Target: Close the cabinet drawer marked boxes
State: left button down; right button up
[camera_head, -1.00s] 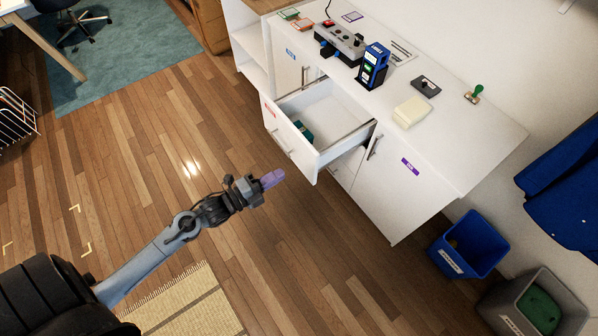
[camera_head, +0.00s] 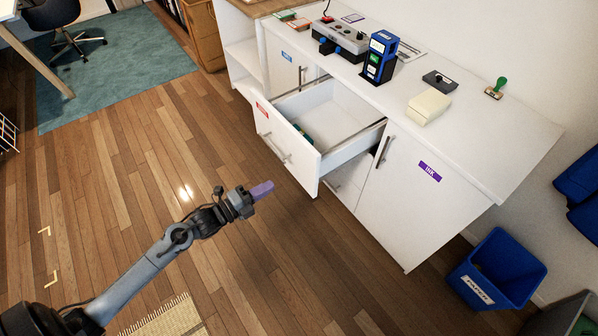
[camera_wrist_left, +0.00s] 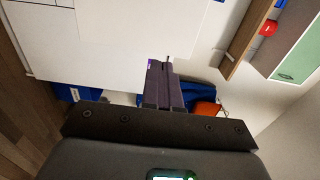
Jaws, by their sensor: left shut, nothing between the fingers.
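The white cabinet (camera_head: 395,215) has an open drawer (camera_head: 288,138) pulled out toward the floor side. Its front carries a red label at the upper left, too small to read, and a metal bar handle (camera_head: 274,147). A small dark green thing lies inside the drawer. My left gripper (camera_head: 262,190), with purple fingers, is shut and empty. In the head view it appears to the lower left of the drawer front, apart from it. In the left wrist view the shut fingers (camera_wrist_left: 163,85) point toward white cabinet surfaces. My right gripper is not in view.
The cabinet top holds a grey device (camera_head: 340,40), a blue and black stand (camera_head: 380,57), a cream pad (camera_head: 428,106) and a green-handled stamp (camera_head: 496,87). A blue bin (camera_head: 497,270) stands at the right. Wooden floor (camera_head: 130,180) is clear before the drawer.

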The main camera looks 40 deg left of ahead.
aim_at(307, 164)
pick_arm(q)
jog(key=b+x, duration=0.4)
jog(key=x, duration=0.7)
jog(key=shift+w+f, duration=0.1)
jog(key=shift+w, duration=0.3)
jog(key=shift+w+d, duration=0.2)
jog(key=shift+w, duration=0.05)
jog(key=shift+w, duration=0.15)
